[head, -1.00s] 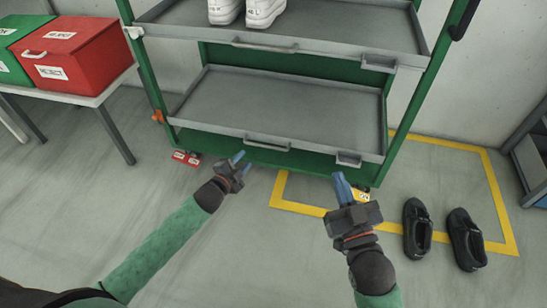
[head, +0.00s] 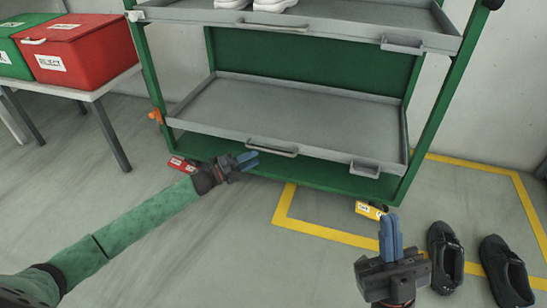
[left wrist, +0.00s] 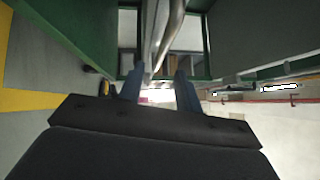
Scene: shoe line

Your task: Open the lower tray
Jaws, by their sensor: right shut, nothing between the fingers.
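The lower tray (head: 300,108) is an empty grey tray in the green rack, and it sits within the frame. Its bar handle (head: 272,147) is at the middle of its front edge, with a grey label holder (head: 365,168) to the right. My left gripper (head: 246,161) is just in front of and slightly below the handle's left end. In the left wrist view its two blue fingers (left wrist: 159,92) are apart, and a metal bar (left wrist: 172,35) shows ahead between them. Contact cannot be told.
The upper tray (head: 330,23) holds white shoes (head: 275,5). Black shoes (head: 506,270) stand on the floor at right, near yellow floor tape (head: 310,228). A red bin (head: 82,50) and a green bin (head: 25,45) stand on a table at left.

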